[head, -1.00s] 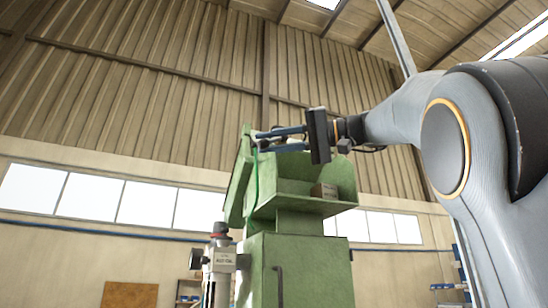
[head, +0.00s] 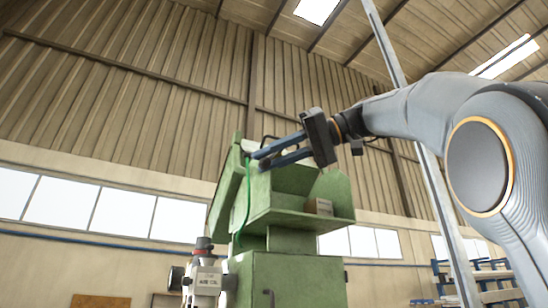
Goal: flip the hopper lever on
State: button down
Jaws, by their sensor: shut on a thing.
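The green hopper machine (head: 290,282) stands in the middle of the head view, with an open tray-like top and a tall slanted side panel. My gripper (head: 259,160) reaches in from the right, its long blue fingers sloping down to the left, with the tips at the upper left of the machine's top, beside the slanted panel. It is shut on a small part there, which I take to be the hopper lever. The fingers and the panel hide the lever, so its shape and position cannot be made out.
A small brown box (head: 319,206) sits on the right of the green top. A green cable (head: 247,200) hangs down the panel. A grey device with a dark cap (head: 205,274) stands at the lower left. Shelving (head: 478,280) is at the far right.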

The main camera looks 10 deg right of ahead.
jog(key=c, duration=1.7)
grip_release()
jog(key=shift+a, duration=0.1)
jog(key=shift+c, duration=0.2)
